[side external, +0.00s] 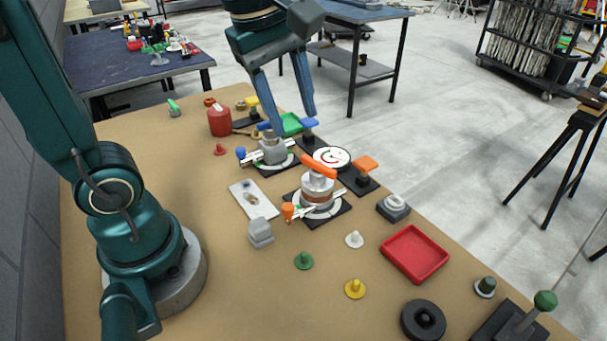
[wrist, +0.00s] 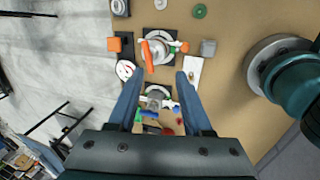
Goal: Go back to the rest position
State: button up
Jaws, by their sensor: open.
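My gripper (side external: 292,122) is open, with its two blue fingers pointing down over the far part of the table. It shows also in the wrist view (wrist: 160,74), with nothing between the fingertips. Below it in the side view is a grey fixture (side external: 272,150) on a dark base with a blue-tipped clamp. Nearer the camera stands a second fixture (side external: 317,190) with an orange handle and an orange-tipped clamp. I cannot tell how high the fingertips are above the first fixture.
The brown table (side external: 200,250) holds a red canister (side external: 220,120), a white plate (side external: 254,199), a grey block (side external: 260,232), a red tray (side external: 414,253), a black disc (side external: 423,321) and a green-knobbed lever (side external: 545,301). Several small coloured pegs stand around. Table space near my base is clear.

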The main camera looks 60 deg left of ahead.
jog(key=s+f+m+t, duration=0.1)
jog(key=s+f+m, duration=0.1)
jog(key=m, duration=0.6)
jog(key=s+d+f+m+t, duration=0.1)
jog(key=s+f+m, duration=0.2)
jog(key=m, duration=0.6)
jog(key=shift+s, duration=1.25)
